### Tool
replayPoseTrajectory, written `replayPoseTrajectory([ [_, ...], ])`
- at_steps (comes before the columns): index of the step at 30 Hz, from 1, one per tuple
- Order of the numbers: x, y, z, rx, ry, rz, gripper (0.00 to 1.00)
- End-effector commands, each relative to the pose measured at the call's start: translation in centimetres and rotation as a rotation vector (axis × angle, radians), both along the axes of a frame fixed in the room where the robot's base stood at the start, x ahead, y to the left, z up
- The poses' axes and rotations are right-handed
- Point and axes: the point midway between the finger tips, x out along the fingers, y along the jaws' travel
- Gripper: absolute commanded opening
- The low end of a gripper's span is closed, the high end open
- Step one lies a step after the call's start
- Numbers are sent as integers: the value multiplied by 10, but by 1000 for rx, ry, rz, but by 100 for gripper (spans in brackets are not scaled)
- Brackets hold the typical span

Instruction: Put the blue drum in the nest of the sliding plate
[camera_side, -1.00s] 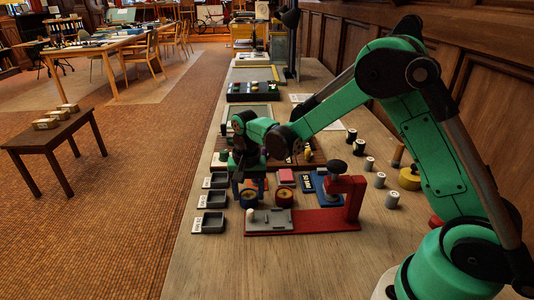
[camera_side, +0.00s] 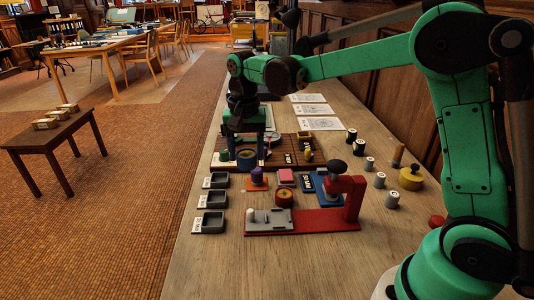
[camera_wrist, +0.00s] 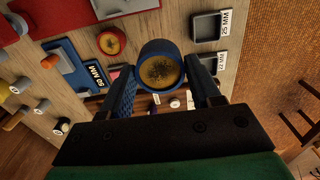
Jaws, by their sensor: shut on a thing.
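The blue drum (camera_wrist: 160,66), with a brown speckled top, is held between the two fingers of my gripper (camera_wrist: 160,88) in the wrist view. In the side view the drum (camera_side: 247,159) hangs upright below my gripper (camera_side: 246,148), raised off the table. The grey plate (camera_side: 282,224) with a white knob lies on a long red base (camera_side: 318,221) at the front, below and to the right of the drum in the picture. Only a corner of the grey plate shows at the top of the wrist view. The nest is too small to make out clearly.
A red press arm (camera_side: 352,190) with a black knob stands on the base's right end. A red drum (camera_side: 284,196) sits just behind the base. A purple peg (camera_side: 257,174) stands nearby. Grey trays (camera_side: 209,222) line the left table edge. Cylinders (camera_side: 392,200) stand at right.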

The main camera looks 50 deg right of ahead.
Motion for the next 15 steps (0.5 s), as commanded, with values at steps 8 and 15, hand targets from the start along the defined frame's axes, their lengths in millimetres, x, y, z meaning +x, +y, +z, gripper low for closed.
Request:
replayPoseTrajectory([
  [8,0,0,65,0,0,0,0],
  [15,0,0,88,0,0,0,0],
])
